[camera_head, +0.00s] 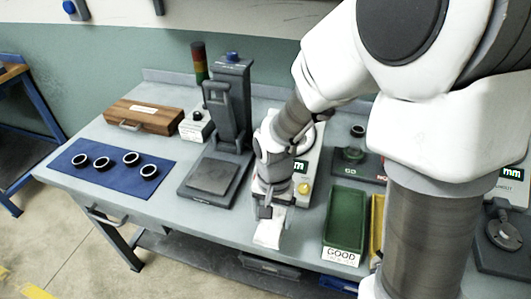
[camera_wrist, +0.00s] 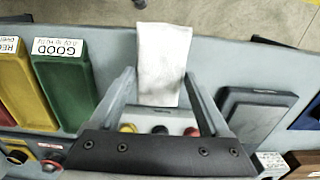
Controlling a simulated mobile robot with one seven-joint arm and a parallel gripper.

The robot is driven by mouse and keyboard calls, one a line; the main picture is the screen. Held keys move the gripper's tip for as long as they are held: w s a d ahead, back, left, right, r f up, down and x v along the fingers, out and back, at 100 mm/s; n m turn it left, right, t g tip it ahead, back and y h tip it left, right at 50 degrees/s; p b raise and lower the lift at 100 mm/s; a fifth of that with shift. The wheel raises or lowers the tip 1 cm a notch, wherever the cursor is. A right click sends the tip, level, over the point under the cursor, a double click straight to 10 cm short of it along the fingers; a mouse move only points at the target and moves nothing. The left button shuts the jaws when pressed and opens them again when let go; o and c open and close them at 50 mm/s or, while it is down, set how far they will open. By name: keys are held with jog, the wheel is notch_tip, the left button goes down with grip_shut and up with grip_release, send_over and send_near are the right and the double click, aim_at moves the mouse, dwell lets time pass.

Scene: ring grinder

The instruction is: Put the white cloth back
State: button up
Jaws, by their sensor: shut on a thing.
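The white cloth (camera_head: 268,229) is at my fingertips, low over the front edge of the grey workbench (camera_head: 166,208). In the wrist view the cloth (camera_wrist: 160,52) reaches from between the two fingers toward the bench's front edge. My gripper (camera_head: 268,208) points down and is shut on the cloth; it also shows in the wrist view (camera_wrist: 160,84). I cannot tell whether the cloth touches the bench top.
The green GOOD bin (camera_head: 345,218) stands just right of my gripper. A dark press (camera_head: 229,100) stands to the left, near a blue mat (camera_head: 112,165) with several black rings. A device with coloured buttons (camera_wrist: 158,122) is close to my fingers.

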jog(key=w+f, duration=0.2)
jog(key=w, duration=0.1)
jog(key=shift+w+a, duration=0.1)
jog(key=shift+w, duration=0.05)
jog(key=shift+f, duration=2)
